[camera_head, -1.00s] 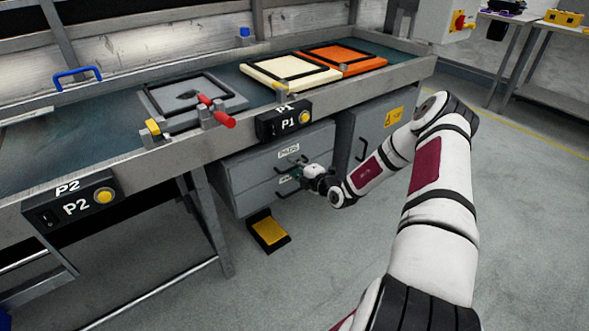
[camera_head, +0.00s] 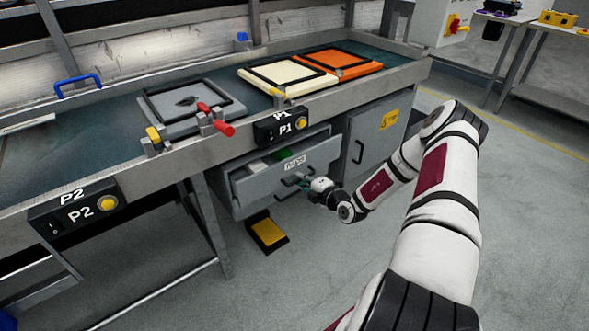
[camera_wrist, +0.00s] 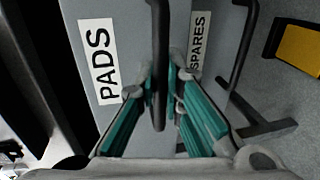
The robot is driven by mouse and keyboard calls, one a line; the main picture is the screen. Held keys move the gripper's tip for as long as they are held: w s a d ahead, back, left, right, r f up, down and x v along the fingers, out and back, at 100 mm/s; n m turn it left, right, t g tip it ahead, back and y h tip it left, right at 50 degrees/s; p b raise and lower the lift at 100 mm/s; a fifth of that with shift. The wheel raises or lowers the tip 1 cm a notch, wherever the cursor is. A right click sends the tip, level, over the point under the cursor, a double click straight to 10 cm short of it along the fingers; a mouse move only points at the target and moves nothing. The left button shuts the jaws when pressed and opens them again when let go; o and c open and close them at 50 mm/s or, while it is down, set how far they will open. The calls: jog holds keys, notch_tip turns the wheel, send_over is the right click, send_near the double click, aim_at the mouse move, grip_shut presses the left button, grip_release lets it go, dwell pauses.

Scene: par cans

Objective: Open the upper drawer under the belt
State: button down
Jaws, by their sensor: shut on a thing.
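The upper drawer (camera_head: 305,166) under the belt stands partly open, and green and white contents show inside it. Its front bears a label reading PADS, which also shows in the wrist view (camera_wrist: 98,58). My gripper (camera_head: 306,186) is at the drawer's front. In the wrist view my gripper (camera_wrist: 160,95) has its teal fingers on both sides of the dark bar handle (camera_wrist: 160,40), shut on it. The lower drawer, labelled SPARES (camera_wrist: 199,40), lies beneath, with its own dark handle (camera_wrist: 242,50), and looks closed.
A cabinet door (camera_head: 372,135) with a yellow sign is right of the drawers. A yellow and black pedal (camera_head: 268,233) lies on the floor below them. The P1 button box (camera_head: 283,128) hangs above the drawer. Floor to the right is clear.

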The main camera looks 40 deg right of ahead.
jog(key=f+p+v, duration=0.1)
jog(key=p+v, duration=0.1)
jog(key=v, duration=0.5)
jog(key=f+p+v, duration=0.2)
jog(key=p+v, duration=0.1)
jog(key=v, duration=0.5)
jog(key=shift+s, duration=0.65)
jog(key=shift+f, duration=0.1)
jog(key=c, duration=1.7)
grip_release()
jog(key=v, duration=1.2)
